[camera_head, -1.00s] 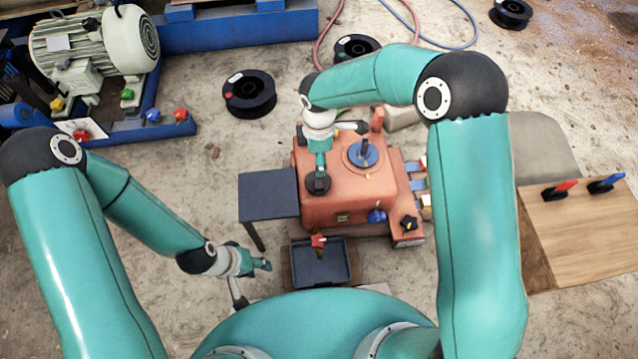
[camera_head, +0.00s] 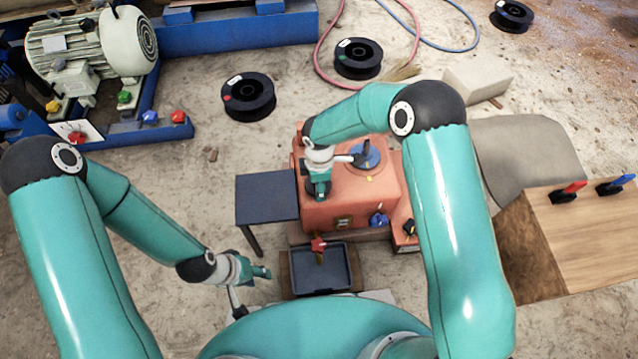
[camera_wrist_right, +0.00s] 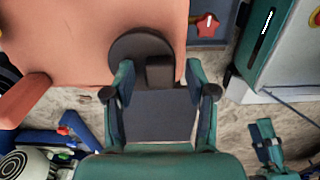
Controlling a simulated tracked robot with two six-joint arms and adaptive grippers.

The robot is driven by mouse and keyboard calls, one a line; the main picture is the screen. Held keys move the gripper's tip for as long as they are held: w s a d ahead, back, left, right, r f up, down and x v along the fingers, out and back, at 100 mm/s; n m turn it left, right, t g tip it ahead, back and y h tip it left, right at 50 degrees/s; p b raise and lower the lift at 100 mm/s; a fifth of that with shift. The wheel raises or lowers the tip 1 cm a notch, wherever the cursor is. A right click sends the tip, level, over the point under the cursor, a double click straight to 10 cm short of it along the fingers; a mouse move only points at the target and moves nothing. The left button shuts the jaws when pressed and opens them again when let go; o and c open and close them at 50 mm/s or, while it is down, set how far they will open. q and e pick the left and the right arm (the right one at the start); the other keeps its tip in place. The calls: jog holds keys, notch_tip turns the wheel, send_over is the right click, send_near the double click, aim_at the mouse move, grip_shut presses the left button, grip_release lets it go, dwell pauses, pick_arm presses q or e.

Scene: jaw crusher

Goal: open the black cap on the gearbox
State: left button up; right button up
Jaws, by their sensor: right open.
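The orange-red gearbox (camera_head: 360,208) stands on the floor in front of me. The black cap (camera_wrist_right: 135,46), a round disc with a block-shaped grip (camera_wrist_right: 160,70), shows on its top near an edge in the right wrist view. My right gripper (camera_head: 319,192) is over the cap and hides most of it in the head view. In the right wrist view its fingers (camera_wrist_right: 160,88) are open, one on each side of the grip, with gaps visible. My left gripper (camera_head: 264,272) is empty, left of a dark tray; its opening is too small to judge.
A dark side table (camera_head: 266,197) adjoins the gearbox on the left. The dark tray (camera_head: 320,285) with a red-handled item (camera_head: 318,244) is in front. A blue round fitting (camera_head: 366,156) sits behind the cap. A wooden box (camera_head: 590,240) with clamps stands right.

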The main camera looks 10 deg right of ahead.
grip_shut()
